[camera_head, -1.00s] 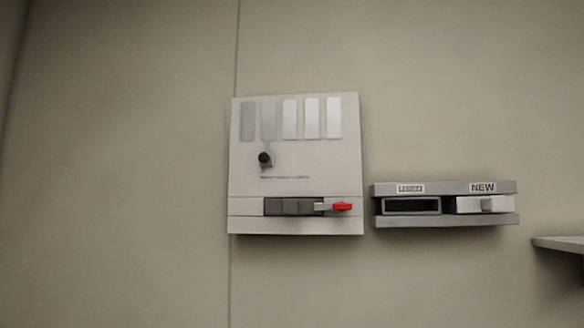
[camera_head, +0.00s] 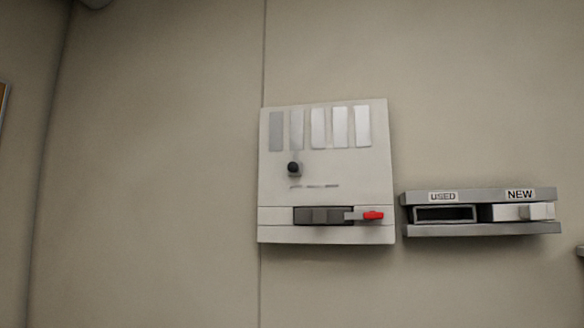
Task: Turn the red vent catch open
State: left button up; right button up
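The red vent catch (camera_head: 373,216) is a small red tab at the lower right of a white wall panel (camera_head: 326,232). It points sideways, in line with a light grey bar on its left. A dark grey block (camera_head: 323,215) sits left of that bar in the panel's lower strip. Neither of my grippers shows in the head view.
A black knob (camera_head: 293,168) sticks out of the panel below several pale strips (camera_head: 318,128). Right of the panel, a grey wall rack (camera_head: 480,229) has an empty slot marked USED and a white cartridge (camera_head: 523,212) under NEW.

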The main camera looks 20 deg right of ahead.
aim_at(372, 215)
jog(key=z, duration=1.2)
jog(key=i+j+z, duration=0.2)
jog(key=z, duration=0.3)
jog(key=i+j+z, duration=0.15)
jog(key=j+z, duration=0.2)
jog(key=z, duration=0.15)
jog(key=j+z, duration=0.35)
jog(key=z, duration=0.15)
jog(key=i, duration=0.05)
